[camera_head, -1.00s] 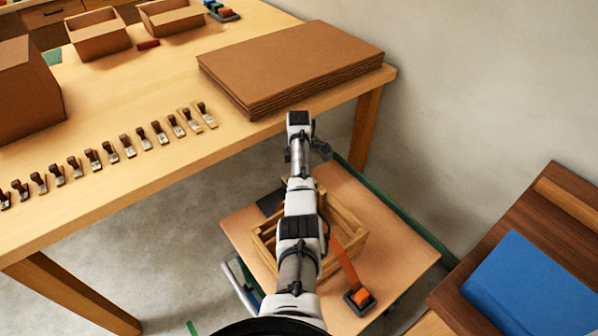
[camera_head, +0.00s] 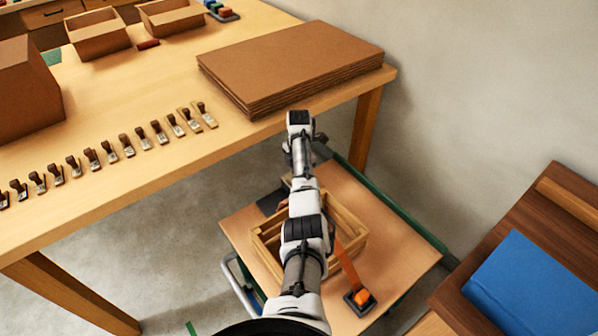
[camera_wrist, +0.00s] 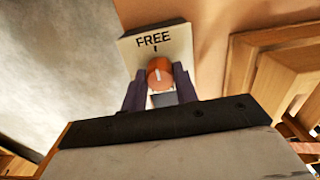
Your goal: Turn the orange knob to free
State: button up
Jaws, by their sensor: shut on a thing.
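The orange knob (camera_wrist: 159,73) shows in the wrist view on a pale plate (camera_wrist: 178,42) marked FREE. It carries a white line that points up, roughly toward the black tick under the word. My gripper (camera_wrist: 159,82) is shut on the knob, with one dark finger on each side of it. In the head view my arm hides the knob, the plate and the gripper fingers.
The large table (camera_head: 180,95) holds stacked cardboard (camera_head: 290,60). A blue panel (camera_head: 530,285) lies at right.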

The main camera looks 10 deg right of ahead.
dwell(0.3)
jog(key=o, duration=1)
jog(key=shift+c, duration=0.2)
notch_tip(320, 180, up, 14)
jog(key=b, duration=0.2)
